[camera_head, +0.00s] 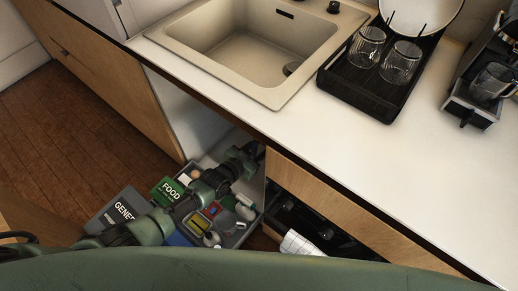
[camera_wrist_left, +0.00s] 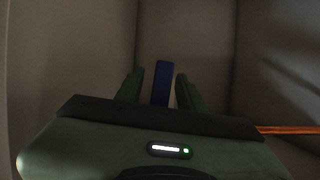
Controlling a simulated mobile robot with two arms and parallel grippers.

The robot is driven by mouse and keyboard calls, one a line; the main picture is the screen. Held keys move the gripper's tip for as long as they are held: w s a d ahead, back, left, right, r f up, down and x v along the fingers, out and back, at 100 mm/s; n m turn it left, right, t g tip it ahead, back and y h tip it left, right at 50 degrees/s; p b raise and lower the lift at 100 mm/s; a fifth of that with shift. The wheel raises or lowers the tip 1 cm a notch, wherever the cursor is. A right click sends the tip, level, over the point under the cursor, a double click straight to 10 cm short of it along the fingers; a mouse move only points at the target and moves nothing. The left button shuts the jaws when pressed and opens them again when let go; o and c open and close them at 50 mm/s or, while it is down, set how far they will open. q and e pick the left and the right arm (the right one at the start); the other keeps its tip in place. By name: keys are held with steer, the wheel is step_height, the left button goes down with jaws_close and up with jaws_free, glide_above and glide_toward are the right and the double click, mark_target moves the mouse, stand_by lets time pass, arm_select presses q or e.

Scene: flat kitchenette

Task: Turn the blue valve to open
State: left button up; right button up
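The blue valve (camera_wrist_left: 162,84) shows in the left wrist view as an upright, narrow blue handle inside a dim cabinet. My left gripper (camera_wrist_left: 158,88) is open, with one green finger on each side of the handle. A gap shows on the left side of the handle; the right finger looks closer, and I cannot tell if it touches. In the head view my left arm reaches into the open cabinet under the sink, and its gripper end (camera_head: 247,153) is partly hidden by the counter edge. The valve is hidden there. My right gripper is not in view.
Below my arm, a pulled-out bin unit has a green FOOD lid (camera_head: 170,189), a grey lid (camera_head: 124,209) and a bin of mixed waste (camera_head: 228,222). The counter (camera_head: 300,128) overhangs the cabinet. An orange line (camera_wrist_left: 285,130) runs right of the gripper. A white cloth (camera_head: 298,244) is lower right.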

arm_select(q)
steer(key=shift+w+d, duration=0.1)
steer(key=shift+w, duration=0.05)
jaws_close()
steer(key=shift+f, duration=0.1)
stand_by(1.3)
